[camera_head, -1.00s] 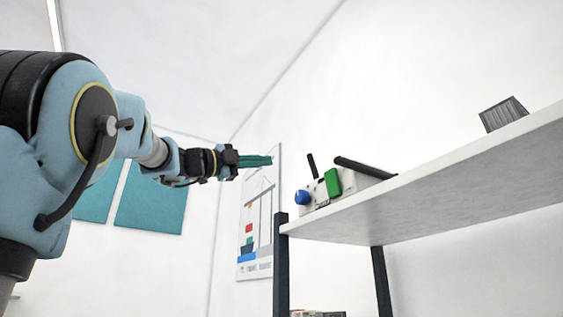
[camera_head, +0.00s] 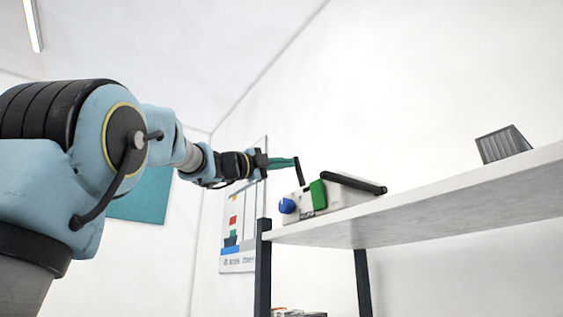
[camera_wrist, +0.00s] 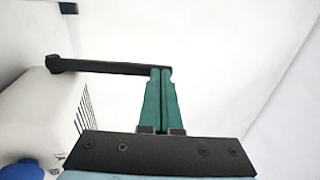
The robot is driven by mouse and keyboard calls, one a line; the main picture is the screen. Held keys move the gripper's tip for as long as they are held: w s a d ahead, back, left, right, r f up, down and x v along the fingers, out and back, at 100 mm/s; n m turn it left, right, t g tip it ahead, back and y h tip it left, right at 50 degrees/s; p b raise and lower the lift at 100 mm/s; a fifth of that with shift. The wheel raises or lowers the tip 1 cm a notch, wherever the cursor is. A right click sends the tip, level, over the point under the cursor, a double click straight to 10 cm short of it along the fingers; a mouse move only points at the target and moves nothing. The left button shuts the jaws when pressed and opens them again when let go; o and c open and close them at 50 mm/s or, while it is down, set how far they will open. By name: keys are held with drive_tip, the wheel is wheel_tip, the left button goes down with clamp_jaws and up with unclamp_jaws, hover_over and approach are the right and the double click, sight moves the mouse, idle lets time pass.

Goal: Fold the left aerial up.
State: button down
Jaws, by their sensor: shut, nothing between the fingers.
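A white box-shaped device stands on the left end of the shelf, with a blue knob (camera_head: 287,206) and a green panel (camera_head: 318,194). The left aerial (camera_head: 300,174) is a thin black rod rising steeply at the device's back left. What seems to be the same rod (camera_wrist: 110,67) runs sideways from the device to my fingertips in the wrist view. The other aerial (camera_head: 352,183) slopes low to the right. My gripper (camera_head: 296,161) is shut and empty, its green fingertips at the left aerial's upper end. I cannot tell whether they touch it.
The white shelf (camera_head: 440,196) has dark posts (camera_head: 263,270). A grey ribbed block (camera_head: 503,145) stands farther right on it. A crane poster (camera_head: 237,235) hangs on the wall behind. The shelf between device and block is clear.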

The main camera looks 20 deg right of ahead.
drive_tip(key=p+x, duration=0.1)
drive_tip(key=x, duration=0.1)
drive_tip(key=p+x, duration=0.1)
drive_tip(key=shift+d+r+p, duration=0.25)
drive_tip(key=shift+r+p, duration=0.05)
drive_tip(key=shift+r, duration=0.2)
drive_tip(key=shift+a+f, duration=0.1)
